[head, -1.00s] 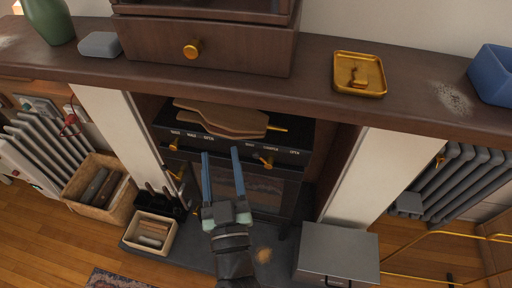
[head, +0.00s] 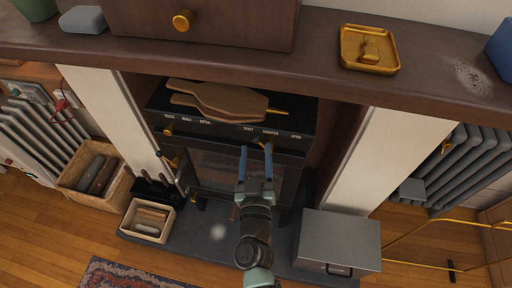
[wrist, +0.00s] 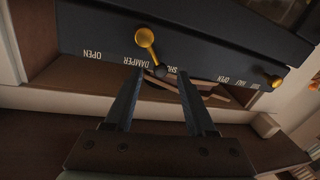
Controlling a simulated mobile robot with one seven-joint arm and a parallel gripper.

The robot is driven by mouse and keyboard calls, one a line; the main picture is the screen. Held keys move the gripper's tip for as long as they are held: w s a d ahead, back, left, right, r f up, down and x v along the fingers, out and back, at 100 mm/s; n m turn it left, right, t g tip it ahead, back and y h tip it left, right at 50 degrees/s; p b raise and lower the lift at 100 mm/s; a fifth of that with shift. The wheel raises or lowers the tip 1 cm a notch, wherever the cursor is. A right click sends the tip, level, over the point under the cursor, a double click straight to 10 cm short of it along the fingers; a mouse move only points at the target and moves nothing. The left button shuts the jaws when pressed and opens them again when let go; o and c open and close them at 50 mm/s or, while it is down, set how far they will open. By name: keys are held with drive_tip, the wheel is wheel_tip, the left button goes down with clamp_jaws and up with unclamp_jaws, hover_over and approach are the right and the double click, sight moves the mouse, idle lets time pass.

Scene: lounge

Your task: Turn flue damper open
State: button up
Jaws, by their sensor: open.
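The flue damper handle is a brass lever (wrist: 145,38) on the black stove front, below the lettering SHUT, DAMPER, OPEN. It also shows in the head view (head: 267,146), partly covered by a finger. In the wrist view, which is upside down, its brass end lies near DAMPER and its stem slants to a dark round end on the SHUT side. My gripper (head: 256,148) is open, its two blue fingers reaching the stove front around the handle. In the wrist view the gripper (wrist: 161,72) has the dark end between its fingertips. Contact cannot be told.
A second brass control (head: 168,132) sits on the stove's left. A grey metal box (head: 338,240) stands right on the hearth. Fire tools (head: 160,185) and a small crate (head: 148,220) stand left.

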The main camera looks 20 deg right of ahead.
drive_tip(key=shift+x, duration=1.15)
clamp_jaws()
